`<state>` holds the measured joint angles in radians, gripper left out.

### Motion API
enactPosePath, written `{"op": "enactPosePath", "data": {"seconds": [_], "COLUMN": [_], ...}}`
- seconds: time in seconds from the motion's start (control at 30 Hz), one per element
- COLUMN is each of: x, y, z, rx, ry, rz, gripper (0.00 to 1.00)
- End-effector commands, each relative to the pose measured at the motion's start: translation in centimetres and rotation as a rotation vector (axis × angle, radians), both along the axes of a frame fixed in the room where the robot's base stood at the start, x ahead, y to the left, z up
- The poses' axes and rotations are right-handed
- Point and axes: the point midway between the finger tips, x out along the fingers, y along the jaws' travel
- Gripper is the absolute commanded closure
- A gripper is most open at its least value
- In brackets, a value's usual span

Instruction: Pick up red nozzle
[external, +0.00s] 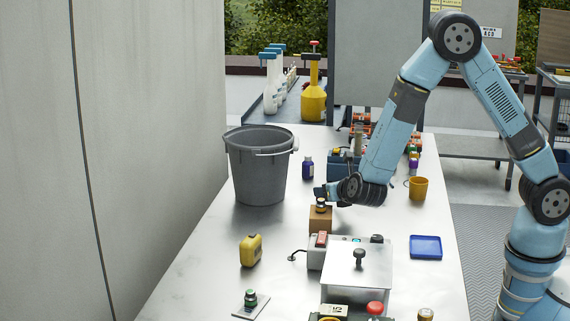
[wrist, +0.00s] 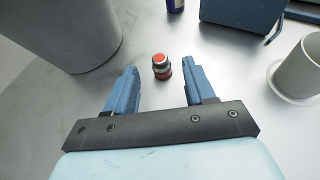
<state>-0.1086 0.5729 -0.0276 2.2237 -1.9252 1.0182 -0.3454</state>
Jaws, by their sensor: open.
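The red nozzle (wrist: 161,62) is a small round piece with a red top, a grey collar and a dark red band. In the wrist view it stands on the pale worktop, between and slightly beyond my fingertips. My gripper (wrist: 160,80) is open, with one blue finger on each side of it, and neither visibly touches it. In the external view my gripper (external: 326,193) is low over the middle of the table, and I cannot make out the nozzle there.
A grey bucket (external: 257,170) stands left, with a purple-blue bottle (external: 308,168) beside it. A blue box (wrist: 243,12) and a cup (wrist: 302,66) lie to the right in the wrist view. A brown block (external: 320,219) and a metal box (external: 357,266) stand on the near side.

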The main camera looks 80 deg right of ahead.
Motion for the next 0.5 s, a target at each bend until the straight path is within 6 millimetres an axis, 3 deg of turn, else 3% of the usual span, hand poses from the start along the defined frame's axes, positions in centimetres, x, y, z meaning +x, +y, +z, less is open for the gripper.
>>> {"op": "enactPosePath", "data": {"seconds": [0.5], "x": [2.1], "y": [-3.1], "z": [-1.6], "rx": [0.001], "ry": [0.000], "rz": [-0.002], "gripper": [0.46]}}
